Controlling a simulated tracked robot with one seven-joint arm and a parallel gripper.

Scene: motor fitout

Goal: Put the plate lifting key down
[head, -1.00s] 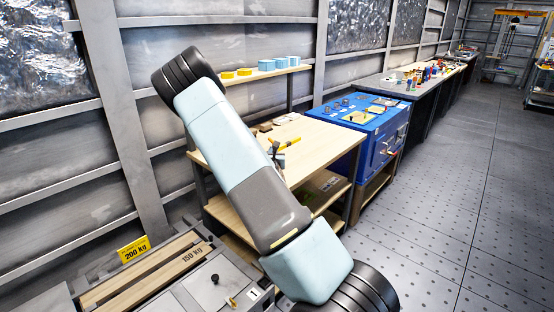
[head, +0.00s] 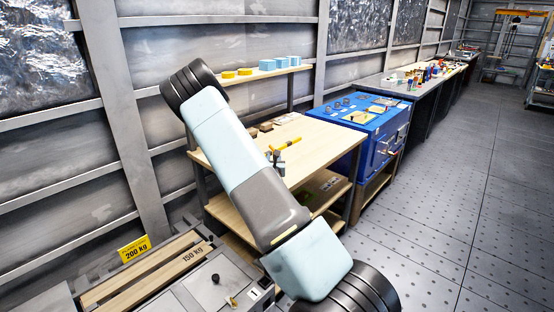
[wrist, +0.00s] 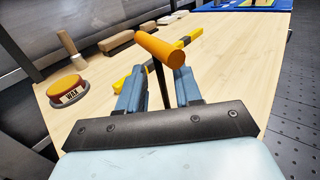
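The plate lifting key (wrist: 160,48) shows in the wrist view as an orange crossbar handle on a thin dark shaft. The shaft runs down between the two blue-grey fingers of my gripper (wrist: 160,85), with visible gaps on both sides. The fingers look open around it. The key's lower end is hidden, so I cannot tell whether it touches the wooden bench (wrist: 235,65). In the head view my gripper (head: 277,158) is small and dark over the bench (head: 325,138), partly behind my arm.
A yellow and black tool (wrist: 190,38) lies behind the key. A round wax tin (wrist: 68,92), a wooden-handled tool (wrist: 67,42) and wooden blocks (wrist: 116,42) stand to the left. A blue cabinet (head: 370,122) adjoins the bench. The bench's right side is clear.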

